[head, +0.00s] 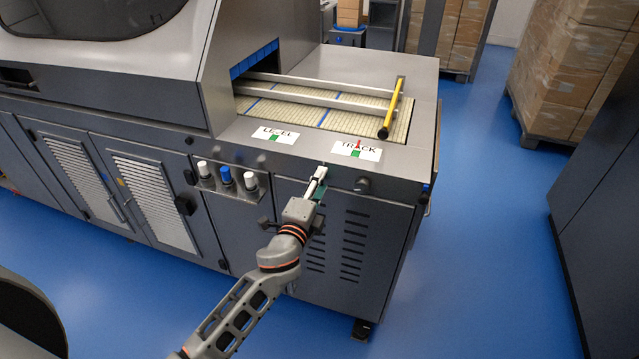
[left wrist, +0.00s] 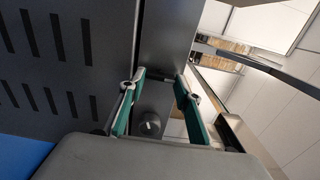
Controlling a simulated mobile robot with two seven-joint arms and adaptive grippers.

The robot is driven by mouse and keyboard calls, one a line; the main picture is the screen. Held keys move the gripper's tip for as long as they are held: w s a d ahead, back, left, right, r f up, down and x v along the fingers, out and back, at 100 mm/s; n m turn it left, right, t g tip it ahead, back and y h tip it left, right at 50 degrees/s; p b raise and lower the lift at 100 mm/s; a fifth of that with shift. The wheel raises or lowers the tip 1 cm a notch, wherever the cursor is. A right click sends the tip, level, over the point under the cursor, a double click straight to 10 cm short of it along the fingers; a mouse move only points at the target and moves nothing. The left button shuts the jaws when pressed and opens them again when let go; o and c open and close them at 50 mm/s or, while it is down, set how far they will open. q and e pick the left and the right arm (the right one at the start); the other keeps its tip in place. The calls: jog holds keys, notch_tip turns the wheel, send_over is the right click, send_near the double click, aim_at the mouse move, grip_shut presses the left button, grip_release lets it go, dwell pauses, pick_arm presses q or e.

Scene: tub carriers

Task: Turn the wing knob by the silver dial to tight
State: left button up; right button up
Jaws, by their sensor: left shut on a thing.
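My left gripper (head: 320,174) reaches the front edge of the machine, between the LEVEL plate (head: 275,135) and the TRACK plate (head: 356,149). Its two green-padded fingers (left wrist: 157,100) show in the left wrist view, and it is shut on the wing knob, which is mostly hidden in the head view. A dark round knob face with a light line (left wrist: 150,125) shows between the fingers; I cannot tell whether it is the wing knob or the dial. A small grey round fitting (head: 362,184), possibly the silver dial, sits right of the gripper. My right gripper is out of view.
White and blue knobs (head: 225,177) stand on a bracket left of the gripper. A yellow bar (head: 392,108) and rails lie over the belt (head: 330,115). The slotted cabinet door (head: 345,245) is below.

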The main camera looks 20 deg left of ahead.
pick_arm(q)
jog(key=o, duration=1.1)
jog(key=shift+s, duration=0.1)
jog(key=s, duration=1.1)
jog(key=shift+s+a, duration=0.2)
jog(key=shift+s, duration=0.2)
jog(key=shift+f, duration=0.1)
jog(key=s+f+n+g, duration=0.2)
jog(key=s+f+n, duration=0.2)
jog(key=s+f, duration=0.2)
jog(key=s+f+n+g+h, duration=0.1)
jog(key=s+f+n+g, duration=0.1)
jog(key=s+f+n, duration=0.3)
jog(key=s+f+n+g+h, duration=0.1)
jog(key=s+f+n+g, duration=0.2)
jog(key=s+f+n, duration=0.2)
jog(key=shift+s+a+f, duration=0.1)
jog(key=shift+s+f, duration=0.45)
jog(key=shift+f, duration=0.5)
jog(key=shift+s+a+f, duration=0.1)
jog(key=shift+s+f, duration=0.45)
jog(key=shift+f, duration=0.45)
jog(key=shift+s+a+f, duration=0.1)
jog(key=shift+s+f, duration=0.45)
jog(key=shift+f, duration=0.5)
